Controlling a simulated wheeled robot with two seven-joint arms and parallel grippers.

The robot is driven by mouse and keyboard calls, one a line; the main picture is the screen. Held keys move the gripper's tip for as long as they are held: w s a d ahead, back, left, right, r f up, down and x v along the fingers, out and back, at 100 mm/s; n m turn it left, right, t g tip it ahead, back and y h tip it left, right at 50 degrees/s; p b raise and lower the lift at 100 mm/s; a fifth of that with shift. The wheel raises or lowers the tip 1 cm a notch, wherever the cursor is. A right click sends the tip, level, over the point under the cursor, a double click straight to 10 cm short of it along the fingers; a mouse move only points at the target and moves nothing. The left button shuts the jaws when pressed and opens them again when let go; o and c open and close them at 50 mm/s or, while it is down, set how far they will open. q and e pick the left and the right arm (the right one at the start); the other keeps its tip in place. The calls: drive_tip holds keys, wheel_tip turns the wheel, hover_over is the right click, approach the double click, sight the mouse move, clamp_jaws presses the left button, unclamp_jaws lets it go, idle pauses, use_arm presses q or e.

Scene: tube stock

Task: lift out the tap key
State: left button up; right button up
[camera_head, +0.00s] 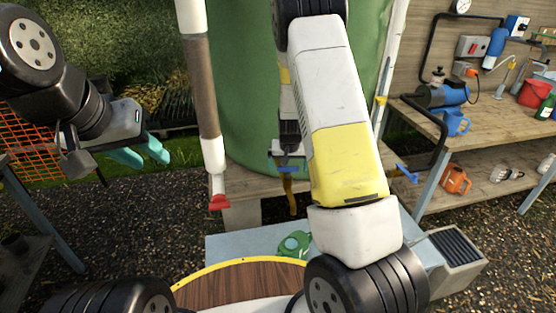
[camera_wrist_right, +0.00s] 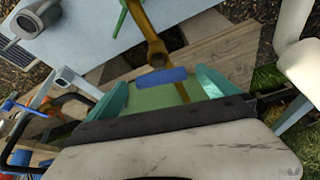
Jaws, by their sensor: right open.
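A brass-coloured stem with a blue crossbar, seemingly the tap key, stands in front of the green tank. In the head view its brass stem (camera_head: 291,195) shows below my right wrist. In the right wrist view its blue bar (camera_wrist_right: 161,78) lies between the teal fingers of my right gripper (camera_wrist_right: 165,84). That gripper is open, with a finger on either side; I cannot tell whether either touches. In the head view my forearm hides part of it. My left gripper (camera_head: 143,154) is open and empty at the left, well away from the key.
A green tank (camera_head: 245,95) stands behind, with a white and brown pipe (camera_head: 203,90) left of it. A pale blue bench top (camera_head: 225,248) holds a small green object (camera_head: 294,244). A wooden shelf unit (camera_head: 430,118) with jugs and tools stands at the right.

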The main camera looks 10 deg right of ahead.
sight(288, 168)
drive_tip(key=x, duration=0.3)
drive_tip(key=shift+a+f, duration=0.1)
drive_tip(key=shift+f, duration=0.25)
